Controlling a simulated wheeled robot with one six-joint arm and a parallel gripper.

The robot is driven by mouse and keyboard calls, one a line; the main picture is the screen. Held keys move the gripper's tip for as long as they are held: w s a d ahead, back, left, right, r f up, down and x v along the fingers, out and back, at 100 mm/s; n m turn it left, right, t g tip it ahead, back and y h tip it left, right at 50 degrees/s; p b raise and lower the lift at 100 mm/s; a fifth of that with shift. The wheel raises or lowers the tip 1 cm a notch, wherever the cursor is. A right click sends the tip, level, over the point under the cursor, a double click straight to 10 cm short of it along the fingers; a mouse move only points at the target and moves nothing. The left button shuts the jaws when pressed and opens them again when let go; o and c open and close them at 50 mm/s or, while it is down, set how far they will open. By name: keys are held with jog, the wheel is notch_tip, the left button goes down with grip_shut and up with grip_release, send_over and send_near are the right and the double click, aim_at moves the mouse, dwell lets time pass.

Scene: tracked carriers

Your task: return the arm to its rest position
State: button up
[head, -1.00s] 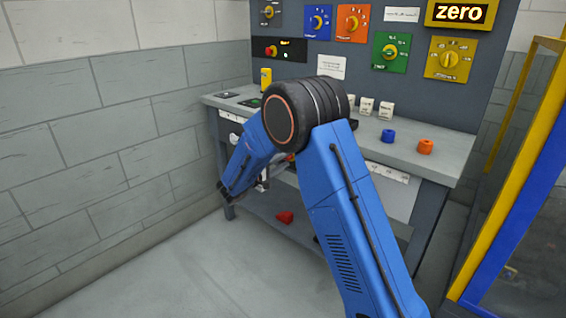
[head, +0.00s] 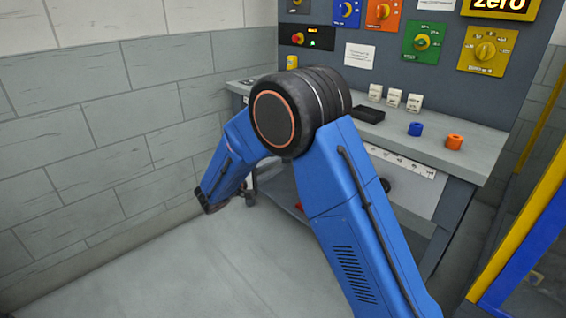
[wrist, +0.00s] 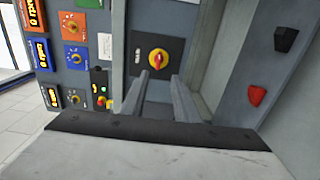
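My blue arm (head: 355,215) is bent in front of the bench, with its dark elbow joint (head: 300,110) high in the head view. My forearm (head: 230,165) slopes down and left from it. My gripper is mostly hidden behind the forearm in the head view. In the wrist view its two grey fingers (wrist: 160,82) stand apart with nothing seen between them, so it is open and empty. Beyond them a red and yellow rotary switch (wrist: 158,58) shows on a dark plate; the fingers look apart from it.
A yellow-blue frame (head: 530,230) stands right. A red piece (wrist: 257,95) and a black piece (wrist: 286,38) lie low. Floor at left is clear.

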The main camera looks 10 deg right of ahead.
jog(key=shift+s+a, duration=0.3)
jog(key=shift+a, duration=0.05)
jog(key=s+d+r+m+g+y, duration=0.2)
jog(key=s+d+r+g, duration=0.15)
jog(key=s+d, duration=0.65)
jog(key=s+d+r+m+g+y, duration=0.25)
jog(key=s+d+g, duration=0.25)
jog(key=s+d, duration=0.55)
jog(key=s+m+t+y, duration=0.2)
jog(key=s+y, duration=0.8)
jog(key=s, duration=1.4)
jog(key=shift+d+f+m+t, duration=0.35)
jog(key=shift+d, duration=0.1)
dwell(0.3)
